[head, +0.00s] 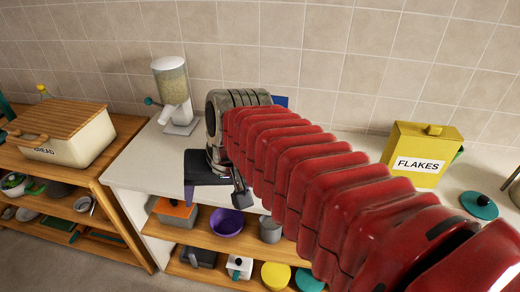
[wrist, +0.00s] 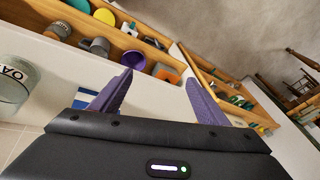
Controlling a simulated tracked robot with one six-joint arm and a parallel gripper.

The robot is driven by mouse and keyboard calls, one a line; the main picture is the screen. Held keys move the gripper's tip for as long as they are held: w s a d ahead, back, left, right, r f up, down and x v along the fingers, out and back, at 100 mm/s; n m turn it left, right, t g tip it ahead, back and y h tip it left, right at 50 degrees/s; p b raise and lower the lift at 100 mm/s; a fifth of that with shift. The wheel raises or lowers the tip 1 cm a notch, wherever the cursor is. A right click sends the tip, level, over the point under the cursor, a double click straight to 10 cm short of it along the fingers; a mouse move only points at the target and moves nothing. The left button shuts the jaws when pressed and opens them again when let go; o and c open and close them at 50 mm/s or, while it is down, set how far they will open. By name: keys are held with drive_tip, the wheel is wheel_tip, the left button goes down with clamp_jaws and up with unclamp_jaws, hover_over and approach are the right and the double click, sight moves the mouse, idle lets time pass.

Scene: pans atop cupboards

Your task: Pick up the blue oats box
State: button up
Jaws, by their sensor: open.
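A small blue patch (head: 280,101) shows just behind my arm on the white counter in the head view. It may be the blue oats box, but my arm hides most of it. In the wrist view a blue and white box (wrist: 84,98) lies partly behind the left finger, and no label on it is readable. My gripper (wrist: 159,76) has its two purple fingers spread apart, with nothing held between them. In the head view my gripper (head: 215,180) hangs at the counter's front edge, left of the blue patch.
A dispenser (head: 174,90) stands at the back left of the counter. A yellow FLAKES box (head: 415,150) stands to the right. Shelves below hold a purple bowl (head: 227,221) and a grey mug (head: 270,230). A lettered jar (wrist: 14,82) is at the wrist view's left edge.

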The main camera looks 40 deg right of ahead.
drive_tip(key=s+d+r+m+t+y, duration=0.15)
drive_tip(key=d+m+t+y, duration=0.3)
drive_tip(key=d+m, duration=2.25)
drive_tip(key=w+d+f+n+t+y, duration=0.1)
drive_tip(key=w+f+n, duration=0.1)
drive_tip(key=w, duration=0.3)
drive_tip(key=w+d+f+n+t+y, duration=0.1)
drive_tip(key=w+d+f+n, duration=0.1)
drive_tip(key=w+f, duration=0.2)
drive_tip(key=shift+w+y, duration=0.35)
drive_tip(key=shift+w, duration=0.7)
drive_tip(key=shift+f, duration=0.1)
drive_tip(key=shift+x, duration=1.05)
drive_tip(key=shift+a, duration=0.1)
